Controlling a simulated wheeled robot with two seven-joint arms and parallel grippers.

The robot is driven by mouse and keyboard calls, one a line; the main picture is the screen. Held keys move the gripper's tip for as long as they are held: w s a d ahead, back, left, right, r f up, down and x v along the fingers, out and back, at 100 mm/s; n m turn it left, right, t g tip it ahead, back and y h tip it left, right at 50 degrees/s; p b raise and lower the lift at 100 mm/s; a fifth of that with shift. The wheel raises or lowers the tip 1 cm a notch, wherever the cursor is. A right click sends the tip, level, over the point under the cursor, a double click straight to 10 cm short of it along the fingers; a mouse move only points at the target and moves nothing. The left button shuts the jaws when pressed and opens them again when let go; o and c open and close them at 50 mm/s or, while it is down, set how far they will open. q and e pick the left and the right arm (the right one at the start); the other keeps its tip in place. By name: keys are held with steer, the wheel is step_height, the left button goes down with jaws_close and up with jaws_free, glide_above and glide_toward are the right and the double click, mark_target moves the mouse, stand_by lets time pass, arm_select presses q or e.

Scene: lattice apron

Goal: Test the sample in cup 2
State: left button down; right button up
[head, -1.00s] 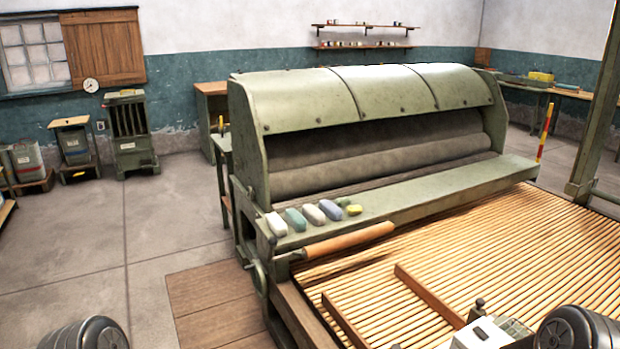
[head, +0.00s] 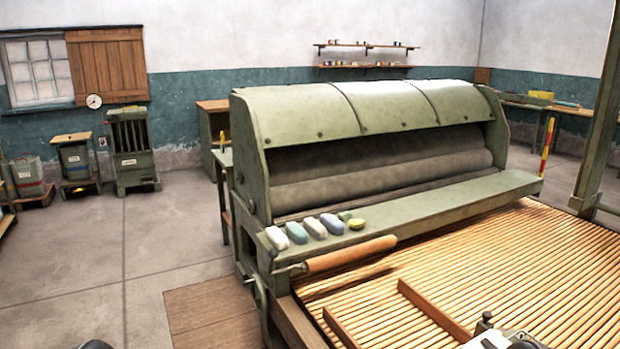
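No cup that I can identify as cup 2 shows in the head view. Small items stand on the far wall shelves (head: 366,46), too small to tell apart. Neither gripper is visible. Only a dark rounded piece shows at the bottom left edge, and a grey and white device (head: 492,338) is cut off at the bottom right.
A large green roller machine (head: 350,110) fills the middle, with several coloured blocks (head: 315,228) and a wooden roller handle (head: 350,254) at its front ledge. A slatted wooden bed (head: 500,270) extends right. Bins (head: 75,160) stand at the left wall. Grey floor (head: 70,250) at left is clear.

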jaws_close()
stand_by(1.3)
